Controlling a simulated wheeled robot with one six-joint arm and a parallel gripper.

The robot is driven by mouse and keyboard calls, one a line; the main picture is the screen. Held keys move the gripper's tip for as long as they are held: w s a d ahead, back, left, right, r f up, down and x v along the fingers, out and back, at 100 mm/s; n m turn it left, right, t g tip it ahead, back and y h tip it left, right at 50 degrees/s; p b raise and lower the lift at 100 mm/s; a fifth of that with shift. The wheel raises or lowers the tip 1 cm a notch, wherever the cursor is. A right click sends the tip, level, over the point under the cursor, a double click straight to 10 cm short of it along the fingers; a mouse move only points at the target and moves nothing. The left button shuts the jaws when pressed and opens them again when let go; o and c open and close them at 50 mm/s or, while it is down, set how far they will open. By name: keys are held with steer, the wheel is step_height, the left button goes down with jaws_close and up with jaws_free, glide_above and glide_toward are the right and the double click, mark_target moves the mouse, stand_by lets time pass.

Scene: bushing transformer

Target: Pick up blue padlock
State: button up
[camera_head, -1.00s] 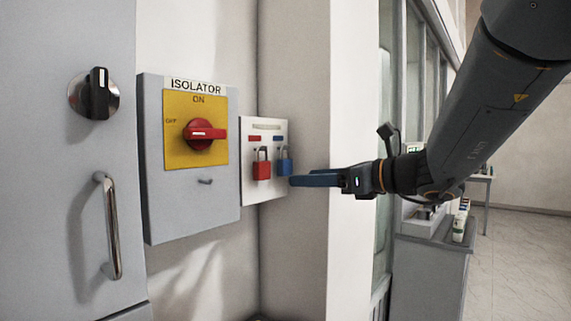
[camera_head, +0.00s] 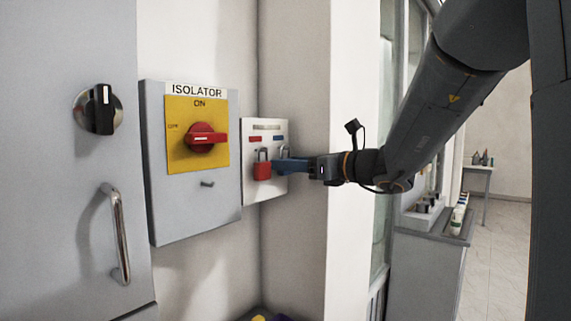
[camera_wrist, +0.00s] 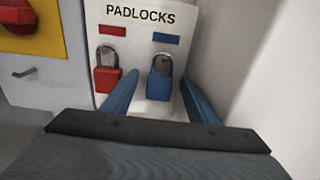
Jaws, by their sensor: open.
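The blue padlock (camera_wrist: 159,80) hangs by its shackle on the white padlock board (camera_wrist: 135,40), under a blue label, in the wrist view. My gripper (camera_wrist: 160,95) is open, with one blue finger to the lower left of the padlock and the other to its lower right. I cannot tell whether the fingers touch it. In the head view my gripper (camera_head: 282,165) reaches the board from the right and hides most of the blue padlock; only its shackle area shows. A red padlock (camera_wrist: 107,75) hangs to the left of the blue one, close to my left finger.
The grey isolator box (camera_head: 190,205) with its red rotary switch (camera_head: 205,139) is left of the board. A wall corner (camera_head: 300,100) stands close to the board's right. A cabinet with a metal handle (camera_head: 116,230) is at the far left.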

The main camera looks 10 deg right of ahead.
steer(key=c, duration=1.2)
steer(key=shift+r, duration=0.1)
steer(key=shift+r+b, duration=0.35)
steer(key=shift+r, duration=0.2)
steer(key=shift+s+d+r, duration=0.1)
steer(key=shift+s+d, duration=0.15)
steer(key=shift+d, duration=0.05)
steer(key=b+v, duration=0.1)
steer(key=v, duration=0.4)
steer(key=b+v, duration=0.1)
steer(key=v, duration=0.5)
steer(key=b+v, duration=0.1)
steer(key=v, duration=0.5)
steer(key=shift+s+f, duration=0.2)
steer(key=shift+f, duration=0.05)
